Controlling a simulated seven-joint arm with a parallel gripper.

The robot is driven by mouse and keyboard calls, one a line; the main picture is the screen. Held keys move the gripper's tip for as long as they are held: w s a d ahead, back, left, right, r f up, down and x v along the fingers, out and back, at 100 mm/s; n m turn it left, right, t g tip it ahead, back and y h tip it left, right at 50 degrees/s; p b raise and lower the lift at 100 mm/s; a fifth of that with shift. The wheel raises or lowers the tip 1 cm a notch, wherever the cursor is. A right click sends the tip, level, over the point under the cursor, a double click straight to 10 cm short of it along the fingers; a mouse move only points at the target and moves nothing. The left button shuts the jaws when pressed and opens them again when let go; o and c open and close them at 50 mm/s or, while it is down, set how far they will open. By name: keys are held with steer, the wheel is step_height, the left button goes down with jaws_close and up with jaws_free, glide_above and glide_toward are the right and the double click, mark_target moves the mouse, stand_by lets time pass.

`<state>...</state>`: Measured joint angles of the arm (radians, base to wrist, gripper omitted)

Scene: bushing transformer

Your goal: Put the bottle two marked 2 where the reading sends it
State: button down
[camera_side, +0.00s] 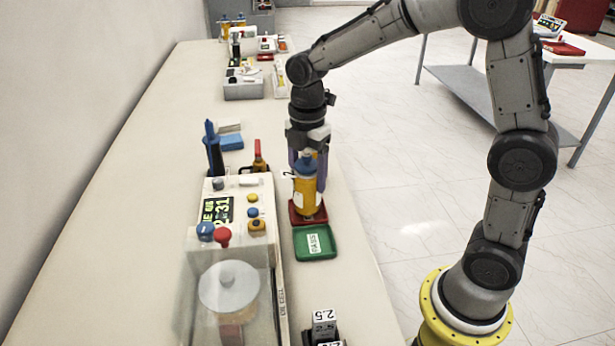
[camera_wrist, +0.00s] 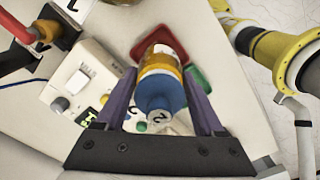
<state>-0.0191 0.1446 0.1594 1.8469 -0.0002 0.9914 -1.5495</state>
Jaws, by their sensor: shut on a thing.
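The bottle two (camera_side: 307,195) is amber with a white label and a blue cap. In the wrist view its cap (camera_wrist: 161,98) shows a 2. My gripper (camera_side: 308,168) is shut on it, with purple fingers on both sides near its top. The bottle is upright at the red tray (camera_side: 295,215); I cannot tell if its base touches the tray. The green tray (camera_side: 329,251), with a white label, lies just in front and looks empty. The tester (camera_side: 243,205) stands to the left; its lit display (camera_side: 216,211) shows digits ending in 31, partly cut off.
The tester's clear chamber (camera_side: 229,300) holds a round pale part. A blue-topped tool (camera_side: 213,150) and a red-handled one (camera_side: 258,155) stand behind the tester. Marked blocks (camera_side: 324,325) lie at the front edge. Grey bins (camera_side: 243,91) stand farther back.

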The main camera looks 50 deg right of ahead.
steer(key=shift+f, duration=0.45)
steer(key=shift+f, duration=0.15)
jaws_free()
step_height(320, 180, up, 11)
steer(key=shift+f, duration=0.15)
steer(key=shift+s+r, duration=0.1)
steer(key=shift+r, duration=0.75)
